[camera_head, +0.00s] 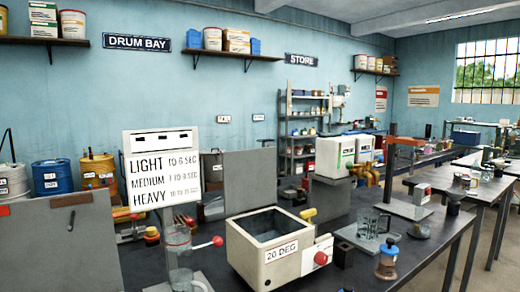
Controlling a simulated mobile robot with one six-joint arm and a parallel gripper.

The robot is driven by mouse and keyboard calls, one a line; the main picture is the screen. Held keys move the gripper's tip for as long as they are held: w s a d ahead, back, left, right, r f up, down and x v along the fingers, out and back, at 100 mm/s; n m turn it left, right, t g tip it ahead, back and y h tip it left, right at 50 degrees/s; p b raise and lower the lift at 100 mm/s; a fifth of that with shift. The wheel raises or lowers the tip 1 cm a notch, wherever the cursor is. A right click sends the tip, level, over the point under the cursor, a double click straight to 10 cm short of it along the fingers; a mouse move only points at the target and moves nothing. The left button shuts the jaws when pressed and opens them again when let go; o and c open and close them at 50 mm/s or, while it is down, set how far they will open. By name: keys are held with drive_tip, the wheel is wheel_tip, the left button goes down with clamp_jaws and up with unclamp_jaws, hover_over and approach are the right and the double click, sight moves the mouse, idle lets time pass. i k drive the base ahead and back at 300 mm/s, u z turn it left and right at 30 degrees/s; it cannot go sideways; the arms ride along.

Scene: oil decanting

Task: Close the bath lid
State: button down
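The bath (253,262) is a cream box marked "20 DEG" on the dark bench. Its top is open and I see its grey inside. A flat grey panel (250,178) stands upright behind the bath and looks like its raised lid; I cannot see clearly how it joins the bath. A red knob (320,258) is on the bath's right front, and a yellow piece (308,213) is at its back right corner. My gripper is not in view.
A glass vessel (178,243) and a lever with a red knob (217,241) stand just left of the bath. A grey panel (40,245) fills the left foreground.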

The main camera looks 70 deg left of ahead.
sight(249, 177)
drive_tip(key=u, duration=0.2)
drive_tip(key=i, duration=0.45)
drive_tip(key=z, duration=0.15)
drive_tip(key=k, duration=0.1)
drive_tip(key=u, duration=2.6)
drive_tip(key=k, duration=0.25)
drive_tip(key=u, duration=1.45)
